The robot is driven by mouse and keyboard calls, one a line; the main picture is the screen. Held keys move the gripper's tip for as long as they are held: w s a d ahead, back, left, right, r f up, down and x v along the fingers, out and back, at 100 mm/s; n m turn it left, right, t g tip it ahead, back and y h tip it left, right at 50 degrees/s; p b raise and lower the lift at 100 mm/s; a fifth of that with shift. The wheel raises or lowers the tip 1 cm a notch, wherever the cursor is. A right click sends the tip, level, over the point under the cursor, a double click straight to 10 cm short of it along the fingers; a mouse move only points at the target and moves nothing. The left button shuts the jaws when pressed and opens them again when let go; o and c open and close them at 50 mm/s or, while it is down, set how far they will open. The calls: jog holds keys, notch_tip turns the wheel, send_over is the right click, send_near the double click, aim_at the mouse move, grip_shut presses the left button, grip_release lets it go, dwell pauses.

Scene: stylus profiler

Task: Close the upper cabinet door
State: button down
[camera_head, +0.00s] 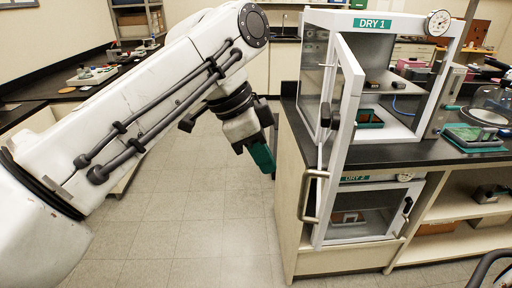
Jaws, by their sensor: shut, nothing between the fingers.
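The upper cabinet (400,21), labelled DRY 1, is a white box with clear panels on the bench. Its door (350,88), a white frame with a clear pane, stands open, swung out toward me and seen nearly edge-on. A dark latch (325,114) sits on the door's side. My gripper (263,158), with teal fingertips, is shut and empty. It hangs over the aisle to the left of the door, pointing down, with a clear gap between them.
Inside the upper cabinet are small dark items and a green tray (369,119). Another green tray (474,137) lies on the bench. The tiled floor (200,220) is clear.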

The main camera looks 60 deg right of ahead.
jog(key=s+d, duration=0.1)
jog(key=s+d+f, duration=0.1)
jog(key=s+d+p, duration=0.1)
jog(key=s, duration=0.1)
jog(key=shift+f, duration=0.25)
jog(key=shift+d+f, duration=0.1)
